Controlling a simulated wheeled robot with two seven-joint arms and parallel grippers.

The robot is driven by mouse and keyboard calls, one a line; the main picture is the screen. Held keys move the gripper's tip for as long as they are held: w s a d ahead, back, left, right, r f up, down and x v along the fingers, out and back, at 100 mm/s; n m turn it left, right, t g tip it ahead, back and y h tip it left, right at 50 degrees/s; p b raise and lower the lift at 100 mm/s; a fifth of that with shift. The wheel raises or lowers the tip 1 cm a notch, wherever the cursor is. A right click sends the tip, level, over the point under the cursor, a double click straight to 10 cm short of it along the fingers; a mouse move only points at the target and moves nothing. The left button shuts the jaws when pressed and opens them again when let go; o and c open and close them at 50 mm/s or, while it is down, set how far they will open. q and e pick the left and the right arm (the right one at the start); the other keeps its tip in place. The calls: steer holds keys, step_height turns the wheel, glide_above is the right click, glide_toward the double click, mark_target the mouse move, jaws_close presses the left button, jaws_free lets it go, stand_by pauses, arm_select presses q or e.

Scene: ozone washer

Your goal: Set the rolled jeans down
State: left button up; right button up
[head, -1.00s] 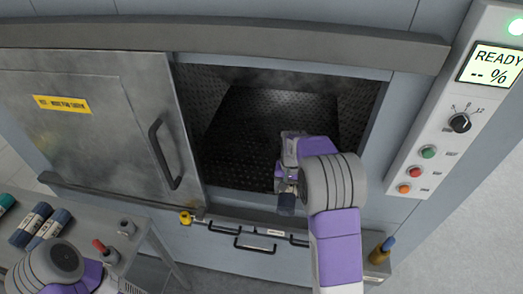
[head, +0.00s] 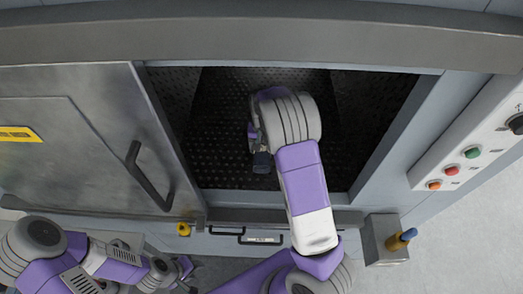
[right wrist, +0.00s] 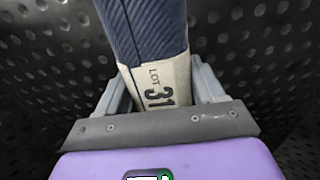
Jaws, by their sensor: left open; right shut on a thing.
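The rolled jeans (right wrist: 150,28) are dark blue with a pale band printed "LOT 31", seen in the right wrist view. My right gripper (right wrist: 163,82) is shut on them at the band, one finger on each side. In the head view a small dark end of the jeans (head: 262,163) shows below my right gripper (head: 254,138), inside the washer opening. The dark, studded washer chamber (head: 215,150) surrounds them. Whether the jeans touch its floor cannot be told. My left gripper (head: 188,272) is open and empty, low at the left, outside the washer.
The sliding metal door (head: 85,130) with its dark handle (head: 147,178) stands left of the opening. The opening's sill (head: 225,197) runs below. A control panel (head: 475,155) is at the right. A grey box with a blue-and-orange knob (head: 385,240) stands out at the lower right.

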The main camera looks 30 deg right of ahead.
step_height(320, 180, down, 4)
steer(key=shift+s+r, duration=0.1)
steer(key=shift+r, duration=0.1)
steer(key=shift+w+f, duration=0.2)
steer(key=shift+f, duration=0.1)
steer(key=shift+s, duration=0.1)
steer(key=shift+f, duration=0.15)
steer(key=o, duration=1.3)
